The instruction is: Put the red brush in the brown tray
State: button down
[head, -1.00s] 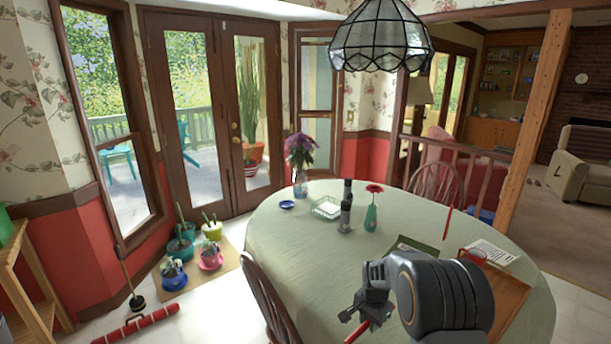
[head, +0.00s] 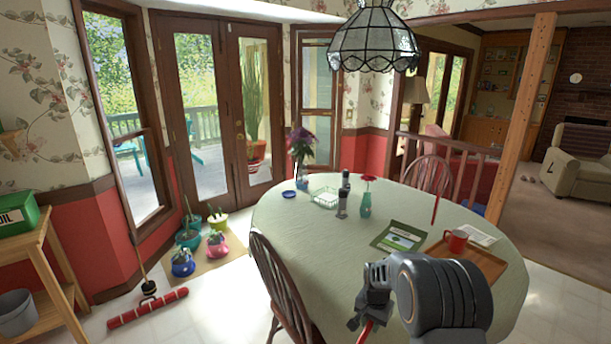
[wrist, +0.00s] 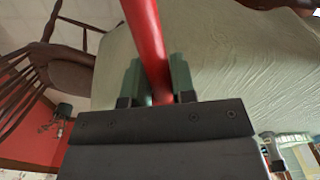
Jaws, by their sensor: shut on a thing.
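My gripper (head: 364,318) is at the lower middle of the head view, in front of the table's near edge. It is shut on the red brush; part of its red shaft (head: 365,335) shows below the fingers. In the wrist view the red brush (wrist: 148,40) passes between the green-grey fingertips (wrist: 155,80); its ends are out of view. The brown tray (head: 487,265) lies flat on the right part of the table, right of and beyond my gripper. A red mug (head: 456,240) stands at the tray's far left side.
The oval table (head: 300,235) also holds a green booklet (head: 400,237), a white paper, a pepper mill and vases. A wooden chair (head: 283,285) stands at its left. A red roller-like thing (head: 148,307) and potted plants are on the floor at left.

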jog(key=shift+s+a+f+n, duration=0.1)
jog(key=shift+s+f+n, duration=0.25)
jog(key=shift+n, duration=0.25)
jog(key=s+a+f+n, duration=0.2)
jog(key=s+f+n, duration=0.4)
jog(key=s, duration=0.1)
jog(key=shift+s+a+f, duration=0.15)
jog(key=shift+s+f, duration=0.05)
jog(key=shift+s, duration=0.2)
